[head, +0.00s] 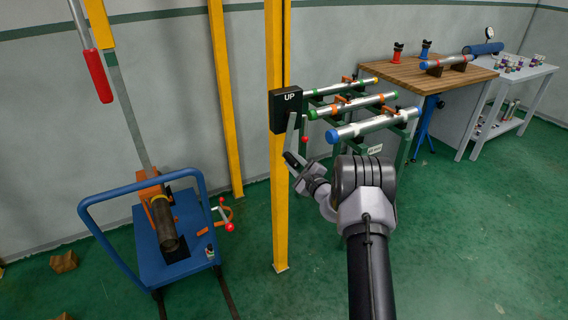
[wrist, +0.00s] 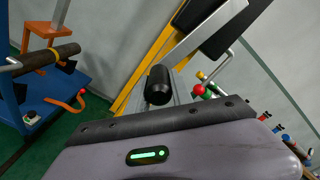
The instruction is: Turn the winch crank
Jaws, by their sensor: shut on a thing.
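The winch is a black box (head: 286,109) marked "UP" on a yellow post (head: 279,215). Its grey crank arm (head: 293,133) hangs down from the box, leaning slightly to the left at the bottom. In the wrist view the crank arm (wrist: 200,42) runs from the black box (wrist: 237,30) to a black cylindrical handle (wrist: 159,84). My gripper (head: 294,162) is at the lower end of the crank arm, shut on the handle. The fingers partly hide the grip in the head view.
A blue cart (head: 178,245) with a clamped dark pipe stands to the left. A red-ended lever (head: 98,75) hangs above it. A rack of pipes (head: 362,128) stands behind my arm. A wooden workbench (head: 400,75) is at the back right. The green floor at right is clear.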

